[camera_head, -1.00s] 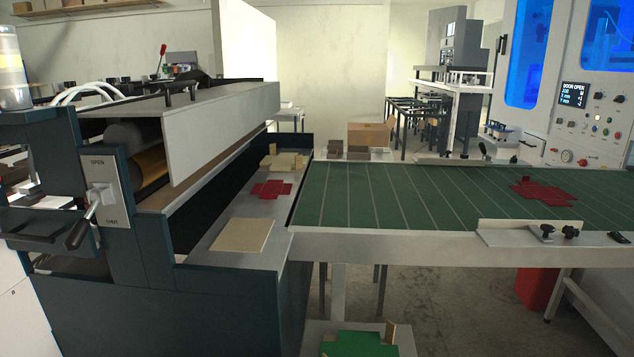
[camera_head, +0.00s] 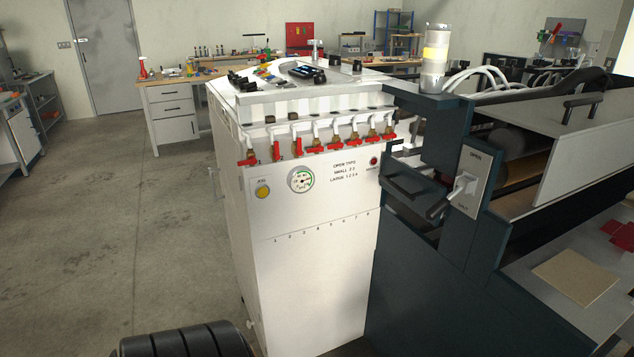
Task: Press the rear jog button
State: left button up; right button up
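A yellow round button (camera_head: 263,191) under a small label reading JOG sits on the upper left of a white cabinet's front face (camera_head: 310,260). A round pressure gauge (camera_head: 301,179) is just to its right. A red button (camera_head: 374,161) is on the same face at the far right. I cannot tell from this view which button is the rear one. Neither of my grippers is in view.
Red-handled valves (camera_head: 335,142) line the cabinet's top edge. The dark machine with an OPEN lever (camera_head: 464,184) adjoins it on the right. Black ribbed rollers or tyres (camera_head: 185,343) show at the bottom. Open concrete floor (camera_head: 90,240) lies left; a workbench (camera_head: 172,115) stands behind.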

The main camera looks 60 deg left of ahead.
aim_at(263, 192)
jog(key=u, duration=2.2)
